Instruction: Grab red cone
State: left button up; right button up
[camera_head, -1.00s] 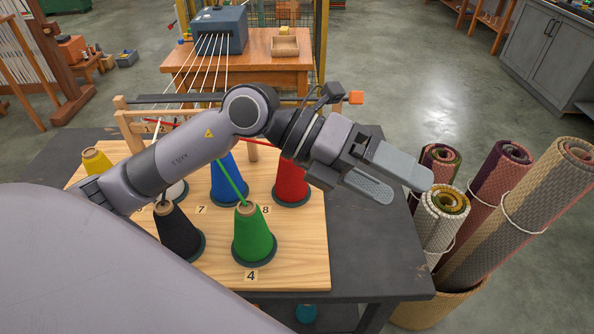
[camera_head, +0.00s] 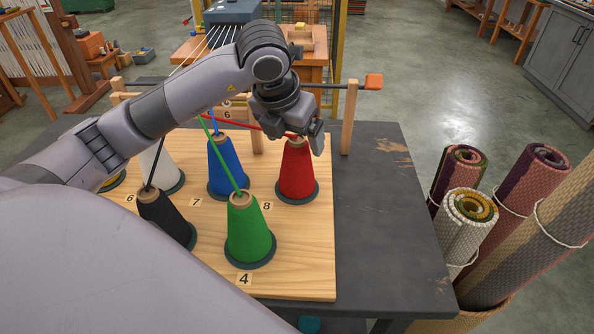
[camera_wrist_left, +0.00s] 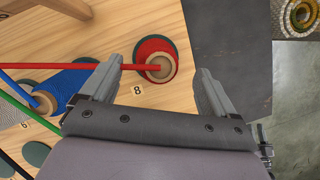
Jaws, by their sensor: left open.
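The red cone (camera_head: 297,172) stands upright on the wooden board (camera_head: 290,270), with a red strand running from its top to the left. My left gripper (camera_head: 318,138) is just above and beside the cone's top in the head view, pointing down. In the left wrist view the red cone (camera_wrist_left: 158,62) shows from above, ahead of and between the two spread fingers of my left gripper (camera_wrist_left: 158,75). The fingers are open and empty. My right gripper is not in view.
A green cone (camera_head: 247,228), a blue cone (camera_head: 224,168) and a black cone (camera_head: 165,218) stand nearby on the board. Colored strands stretch up from them. Rolled rugs (camera_head: 468,220) stand at the right. The dark tabletop (camera_head: 380,230) right of the board is clear.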

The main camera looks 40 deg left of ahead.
aim_at(297, 164)
pick_arm(q)
jog(key=x, duration=0.4)
jog(key=shift+w+a+f, duration=0.1)
jog(key=shift+w+f, duration=0.1)
jog(key=shift+w, duration=0.05)
jog(key=shift+c, duration=0.3)
jog(key=c, duration=1.6)
jog(key=shift+o, duration=0.2)
jog(key=shift+r, duration=0.1)
